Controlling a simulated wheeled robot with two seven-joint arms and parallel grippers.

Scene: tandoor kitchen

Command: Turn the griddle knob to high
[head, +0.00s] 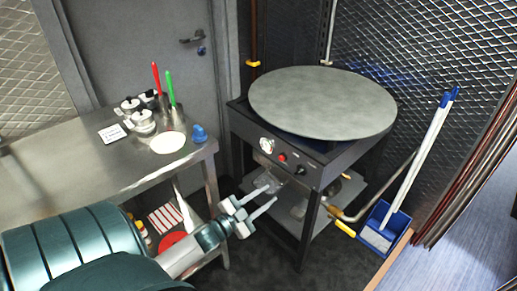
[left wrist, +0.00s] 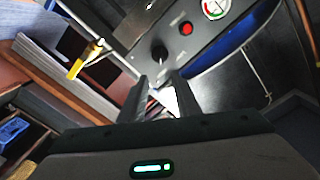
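The griddle (head: 322,101) is a large round grey plate on a black stand. Its front panel carries a black knob (head: 300,171), right of a red button (head: 282,157) and a white gauge (head: 267,145). In the left wrist view the knob (left wrist: 159,53) sticks out of the panel just beyond the fingertips, roughly in line with the gap between them. My left gripper (head: 272,194) is open and empty, in front of and a little below the panel, apart from the knob. The knob's exact setting is too small to read. My right gripper is not in view.
A steel table (head: 60,168) with pots and red and green handled utensils stands left. A lower shelf (head: 342,196) is under the griddle. A blue bin (head: 385,228) with white sticks stands right. A yellow-ended pipe (head: 345,229) juts out near the stand.

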